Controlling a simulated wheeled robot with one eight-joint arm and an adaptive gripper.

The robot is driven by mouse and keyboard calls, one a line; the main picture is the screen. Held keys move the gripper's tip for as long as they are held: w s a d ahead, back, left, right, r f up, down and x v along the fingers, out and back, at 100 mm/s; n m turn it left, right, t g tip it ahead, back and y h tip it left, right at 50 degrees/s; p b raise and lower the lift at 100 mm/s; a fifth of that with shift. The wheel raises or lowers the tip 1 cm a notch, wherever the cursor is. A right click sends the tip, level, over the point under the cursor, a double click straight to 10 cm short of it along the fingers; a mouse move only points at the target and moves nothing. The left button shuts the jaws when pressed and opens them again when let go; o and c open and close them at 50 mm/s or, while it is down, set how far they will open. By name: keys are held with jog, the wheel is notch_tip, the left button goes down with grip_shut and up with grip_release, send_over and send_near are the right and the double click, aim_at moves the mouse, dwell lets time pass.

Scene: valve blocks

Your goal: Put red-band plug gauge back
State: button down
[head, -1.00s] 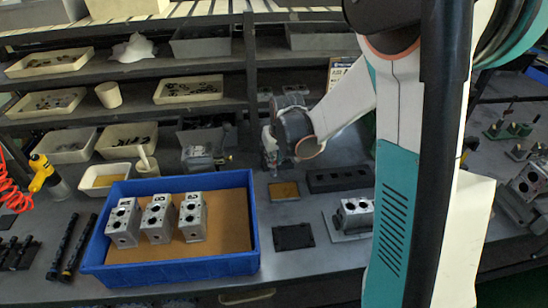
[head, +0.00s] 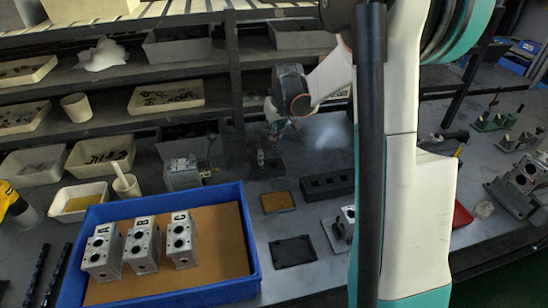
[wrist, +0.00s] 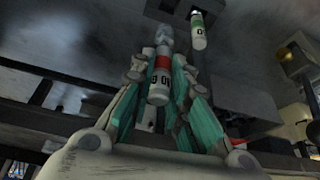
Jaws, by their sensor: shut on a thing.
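My gripper (wrist: 160,68) is shut on the red-band plug gauge (wrist: 159,88), a pale cylinder with a red ring and dark lettering, held between the teal fingers in the wrist view. A green-band plug gauge (wrist: 198,32) stands in a dark holder (wrist: 172,8) just beyond and to the right of it. In the head view my gripper (head: 273,126) hangs above the back of the bench. A small upright gauge (head: 260,158) stands in a dark block (head: 266,169) just below it; its band colour is too small to tell. The held gauge is not clear in the head view.
A blue tray (head: 252,240) holds valve blocks marked A, B and C. An orange pad (head: 278,202), a black plate (head: 293,251) and a long dark block with holes (head: 327,185) lie right of it. Shelves with bins stand behind. My arm hides part of the right side.

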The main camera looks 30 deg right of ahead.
aim_at(275, 148)
notch_tip(275, 148, down, 10)
jog(key=b, duration=0.3)
jog(key=shift+f, duration=0.1)
jog(key=c, duration=1.9)
grip_release()
jog(key=shift+f, duration=0.15)
jog(key=shift+o, duration=0.4)
jog(key=shift+s+r, duration=0.15)
jog(key=shift+r, duration=0.45)
jog(key=p+v, duration=0.4)
jog(key=v, duration=0.7)
jog(key=shift+s+a, duration=0.1)
jog(key=shift+s, duration=0.05)
